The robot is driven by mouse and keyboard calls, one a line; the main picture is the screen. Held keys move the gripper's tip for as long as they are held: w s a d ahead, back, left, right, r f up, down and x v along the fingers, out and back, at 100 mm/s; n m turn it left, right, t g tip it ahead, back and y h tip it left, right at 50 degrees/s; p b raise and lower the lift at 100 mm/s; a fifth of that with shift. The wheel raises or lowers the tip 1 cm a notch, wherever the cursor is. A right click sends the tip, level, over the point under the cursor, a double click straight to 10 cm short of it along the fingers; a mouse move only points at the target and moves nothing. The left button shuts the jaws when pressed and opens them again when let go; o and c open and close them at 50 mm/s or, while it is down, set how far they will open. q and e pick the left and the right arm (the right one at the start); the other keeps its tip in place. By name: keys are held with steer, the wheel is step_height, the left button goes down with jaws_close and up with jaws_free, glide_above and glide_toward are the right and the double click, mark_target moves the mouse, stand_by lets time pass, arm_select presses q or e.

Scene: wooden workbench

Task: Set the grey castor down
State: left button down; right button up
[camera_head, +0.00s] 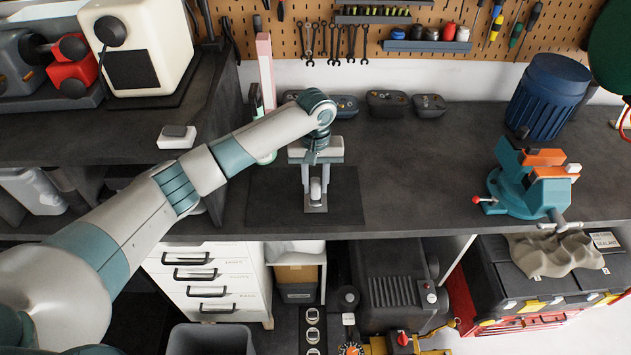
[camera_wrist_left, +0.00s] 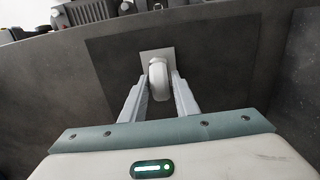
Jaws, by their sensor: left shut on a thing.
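The grey castor (camera_head: 315,190) has a pale wheel and a square metal plate. My left gripper (camera_head: 315,186) is shut on it, with one finger on each side of the wheel. In the left wrist view the castor (camera_wrist_left: 158,78) sits between the fingertips (camera_wrist_left: 159,92), its plate on the far side of the wheel. The castor is over a dark mat (camera_head: 345,195) on the workbench; the mat also shows in the left wrist view (camera_wrist_left: 220,70). I cannot tell whether the plate touches the mat. My right gripper is not in view.
A teal and orange vise (camera_head: 530,180) stands at the right, with a blue bin (camera_head: 548,95) behind it. Small dark trays (camera_head: 388,103) line the back under the tool pegboard (camera_head: 345,40). The bench (camera_head: 430,170) is clear between mat and vise.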

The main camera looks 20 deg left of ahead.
arm_select(q)
steer(key=c, duration=1.4)
jaws_free()
steer(key=shift+f, duration=0.1)
steer(key=shift+o, duration=0.2)
steer(key=shift+r, duration=0.2)
step_height(320, 180, up, 12)
steer(key=b, duration=0.4)
steer(key=shift+b, duration=0.4)
